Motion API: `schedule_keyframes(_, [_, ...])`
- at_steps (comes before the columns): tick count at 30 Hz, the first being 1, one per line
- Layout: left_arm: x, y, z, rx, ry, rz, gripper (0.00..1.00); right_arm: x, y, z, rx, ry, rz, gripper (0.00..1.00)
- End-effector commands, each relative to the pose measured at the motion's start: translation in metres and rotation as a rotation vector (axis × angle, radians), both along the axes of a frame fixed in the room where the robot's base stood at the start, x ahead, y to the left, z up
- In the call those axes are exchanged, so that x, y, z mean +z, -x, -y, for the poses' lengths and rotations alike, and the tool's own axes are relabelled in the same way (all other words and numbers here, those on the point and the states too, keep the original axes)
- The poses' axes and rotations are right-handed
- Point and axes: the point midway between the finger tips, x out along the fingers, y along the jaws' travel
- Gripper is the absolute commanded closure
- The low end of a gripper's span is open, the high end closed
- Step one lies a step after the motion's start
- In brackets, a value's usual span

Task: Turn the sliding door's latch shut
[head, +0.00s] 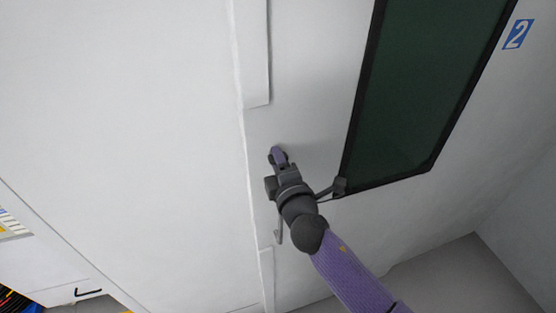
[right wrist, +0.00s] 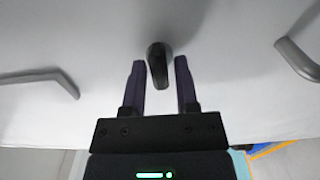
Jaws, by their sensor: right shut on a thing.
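The latch (right wrist: 158,62) is a small dark elongated knob on a pale door surface, seen in the right wrist view. It sits between the two fingers of my right gripper (right wrist: 160,85), pointing down in the picture and slightly tilted. The white sliding door (head: 310,60) has a tall dark green window framed in black. My left gripper is in neither view.
A grey bar handle (right wrist: 40,79) lies left of the latch and another grey handle (right wrist: 299,60) lies right of it, in the right wrist view. A blue sign with a 2 (head: 517,34) is on the wall at upper right. A drawer handle (head: 88,292) shows at lower left.

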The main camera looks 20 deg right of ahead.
Motion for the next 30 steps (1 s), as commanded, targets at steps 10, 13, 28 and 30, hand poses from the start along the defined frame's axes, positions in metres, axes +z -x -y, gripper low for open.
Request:
schedule_keyframes(10, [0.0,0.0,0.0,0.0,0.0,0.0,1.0,-0.002,0.0,0.0,0.0,0.004,-0.003,1.0])
schedule_keyframes(13, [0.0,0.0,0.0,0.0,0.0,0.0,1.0,-0.002,0.0,0.0,0.0,0.003,-0.003,0.45])
schedule_keyframes(28, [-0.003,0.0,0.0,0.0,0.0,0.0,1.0,-0.002,0.033,0.001,0.001,0.002,-0.003,0.44])
schedule_keyframes(30, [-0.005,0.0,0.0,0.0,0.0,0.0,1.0,-0.003,0.051,0.001,0.001,0.002,-0.004,0.44])
